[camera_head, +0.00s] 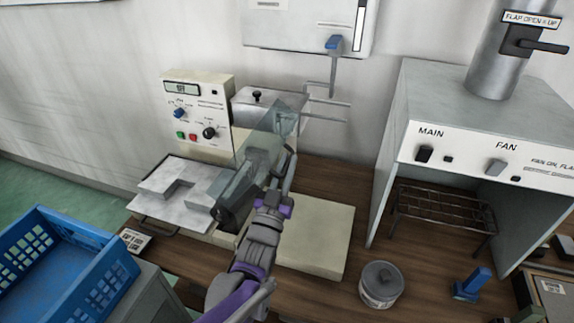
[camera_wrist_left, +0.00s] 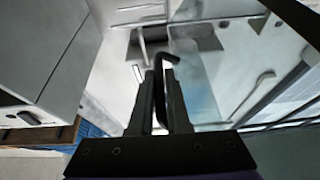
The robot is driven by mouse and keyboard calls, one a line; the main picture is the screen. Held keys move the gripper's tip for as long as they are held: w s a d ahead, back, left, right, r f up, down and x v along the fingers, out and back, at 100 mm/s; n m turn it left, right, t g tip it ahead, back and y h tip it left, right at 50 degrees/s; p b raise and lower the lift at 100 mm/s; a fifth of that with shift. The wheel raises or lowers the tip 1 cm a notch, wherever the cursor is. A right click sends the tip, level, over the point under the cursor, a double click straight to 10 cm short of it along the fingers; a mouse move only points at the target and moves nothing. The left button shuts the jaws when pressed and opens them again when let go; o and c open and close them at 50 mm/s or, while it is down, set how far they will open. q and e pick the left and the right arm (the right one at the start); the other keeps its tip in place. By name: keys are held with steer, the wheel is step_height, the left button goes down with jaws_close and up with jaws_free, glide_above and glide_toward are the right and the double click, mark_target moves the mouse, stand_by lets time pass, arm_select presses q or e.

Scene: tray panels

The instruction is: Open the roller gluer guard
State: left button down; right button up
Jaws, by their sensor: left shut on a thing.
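The roller gluer shows in the head view as a cream control box (camera_head: 194,112) with a display, knobs and buttons. Its see-through guard (camera_head: 271,127) stands tilted in front of the grey metal housing. The guard's clear sheet also shows in the left wrist view (camera_wrist_left: 203,82). My left gripper (camera_head: 284,160) is at the guard's near right side. In the left wrist view its two fingers (camera_wrist_left: 161,88) are shut on a thin dark bent handle (camera_wrist_left: 167,62). My gripper and arm hide part of the guard and the rollers. My right gripper is not in view.
A pale metal tray (camera_head: 150,208) is at the gluer's left, and a cream board (camera_head: 325,235) lies to its right. A grey hood (camera_head: 440,100) with switches stands at the right. A lidded pot (camera_head: 380,286), a blue tool (camera_head: 472,285) and a blue crate (camera_head: 60,262) are nearby.

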arm_select(q)
steer(key=a+r+n+y, duration=0.1)
steer(key=n, duration=0.1)
steer(key=a+r+n+y+p, duration=0.1)
steer(key=shift+w+n, duration=0.3)
steer(key=shift+n, duration=0.1)
steer(key=c, duration=1.2)
jaws_free()
steer(key=shift+f, duration=0.1)
steer(key=shift+o, duration=0.2)
steer(key=v, duration=1)
steer(key=shift+s+f+b, duration=0.3)
steer(key=shift+b, duration=0.1)
